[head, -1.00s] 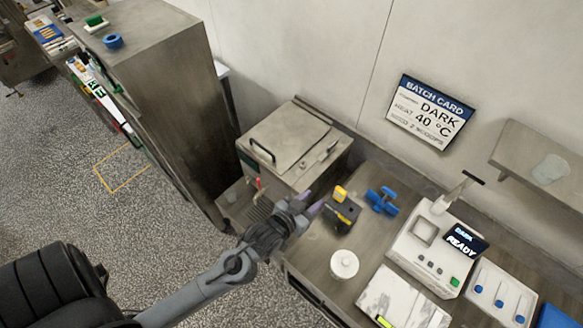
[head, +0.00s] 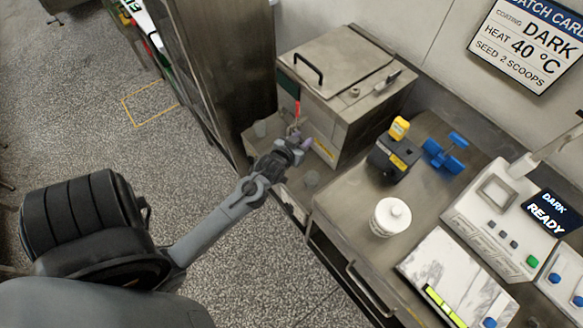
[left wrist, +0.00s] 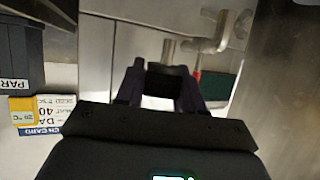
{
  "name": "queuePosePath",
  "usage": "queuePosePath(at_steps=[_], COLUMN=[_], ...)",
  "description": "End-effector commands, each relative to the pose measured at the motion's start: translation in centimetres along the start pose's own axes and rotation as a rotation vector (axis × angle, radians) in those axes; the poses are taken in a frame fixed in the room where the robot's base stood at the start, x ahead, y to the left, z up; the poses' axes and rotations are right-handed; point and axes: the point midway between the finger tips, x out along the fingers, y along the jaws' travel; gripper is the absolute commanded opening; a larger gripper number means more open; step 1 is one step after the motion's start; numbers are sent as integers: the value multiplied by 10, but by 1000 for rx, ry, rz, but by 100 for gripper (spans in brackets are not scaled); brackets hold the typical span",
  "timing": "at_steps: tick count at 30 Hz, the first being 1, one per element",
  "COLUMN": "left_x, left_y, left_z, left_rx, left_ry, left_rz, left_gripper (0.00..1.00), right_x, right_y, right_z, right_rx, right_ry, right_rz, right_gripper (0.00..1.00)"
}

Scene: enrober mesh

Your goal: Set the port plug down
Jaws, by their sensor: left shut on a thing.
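My left gripper (head: 298,146) is low in front of the steel tank (head: 345,80), close to its red-handled valve (head: 297,110). In the left wrist view its two dark fingers (left wrist: 160,88) are shut on a small black piece, which I take for the port plug (left wrist: 165,82). The plug is held between the fingertips; in the head view the gripper hides it. Beyond it in the wrist view are a steel pipe fitting (left wrist: 205,45) and the red handle (left wrist: 196,78). I cannot tell whether the plug touches anything. My right gripper is not in view.
Clear cups (head: 260,128) stand near the gripper on the low shelf. On the worktop to the right are a black-and-yellow box (head: 392,160), a blue knobbed part (head: 446,152), a white lidded pot (head: 390,217) and a scale-like machine (head: 500,215). A tall steel cabinet (head: 215,70) is at left.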

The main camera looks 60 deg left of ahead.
Motion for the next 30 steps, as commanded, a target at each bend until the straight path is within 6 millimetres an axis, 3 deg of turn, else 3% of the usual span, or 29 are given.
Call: queuePosePath(at_steps=[1,9,14,24,30], left_x=[12,33,38,58,64], left_y=[-5,-19,-18,-16,-16], left_z=[22,53,62,106,118], left_rx=[-7,-29,-34,-34,-34], left_ry=[2,13,16,16,18], left_rz=[-11,-43,-43,-41,-41], left_gripper=[9,9,9,9,9], right_x=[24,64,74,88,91], right_y=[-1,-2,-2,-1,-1], right_z=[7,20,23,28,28], right_rx=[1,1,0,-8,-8], right_ry=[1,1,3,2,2], right_rz=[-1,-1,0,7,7], right_gripper=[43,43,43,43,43])
